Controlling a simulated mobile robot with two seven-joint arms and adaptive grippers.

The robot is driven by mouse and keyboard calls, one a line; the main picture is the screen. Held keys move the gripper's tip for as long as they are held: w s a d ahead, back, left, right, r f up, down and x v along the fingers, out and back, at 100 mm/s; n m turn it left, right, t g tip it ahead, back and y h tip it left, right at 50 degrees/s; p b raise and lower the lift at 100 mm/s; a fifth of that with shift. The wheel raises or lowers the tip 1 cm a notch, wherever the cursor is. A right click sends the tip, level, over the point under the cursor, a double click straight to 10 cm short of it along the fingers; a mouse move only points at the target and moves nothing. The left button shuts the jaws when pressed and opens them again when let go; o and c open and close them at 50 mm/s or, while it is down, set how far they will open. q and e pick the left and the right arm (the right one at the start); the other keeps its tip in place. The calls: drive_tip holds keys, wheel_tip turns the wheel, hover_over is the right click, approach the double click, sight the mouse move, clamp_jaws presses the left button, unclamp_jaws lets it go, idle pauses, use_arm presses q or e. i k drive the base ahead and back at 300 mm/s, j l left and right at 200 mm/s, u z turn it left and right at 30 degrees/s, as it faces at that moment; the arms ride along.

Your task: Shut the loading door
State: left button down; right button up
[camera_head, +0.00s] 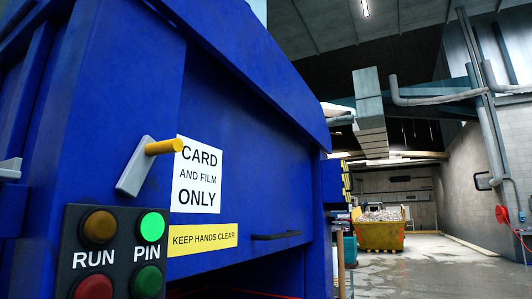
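The blue loading door (238,170) fills the front of the big blue machine. It carries a white "CARD AND FILM ONLY" sign (198,175), a yellow "KEEP HANDS CLEAR" label (203,239) and a black bar handle (277,236) low on its right. Below the door's lower edge is a dark space with a thin red line; the picture's bottom edge cuts it off. I cannot tell how far the door is open. A grey lever with a yellow grip (164,147) sits on the post at the door's left. Neither gripper is in view.
A black control panel (120,258) marked RUN and PIN is close at lower left; its upper PIN lamp (152,227) glows bright green. A yellow skip (380,236) of pale material stands farther back. The concrete floor (440,270) at right is mostly clear.

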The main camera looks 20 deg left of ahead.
sight(242, 187)
drive_tip(key=i+l+u, duration=0.4)
drive_tip(key=i+l, duration=0.85)
drive_tip(key=i, duration=0.1)
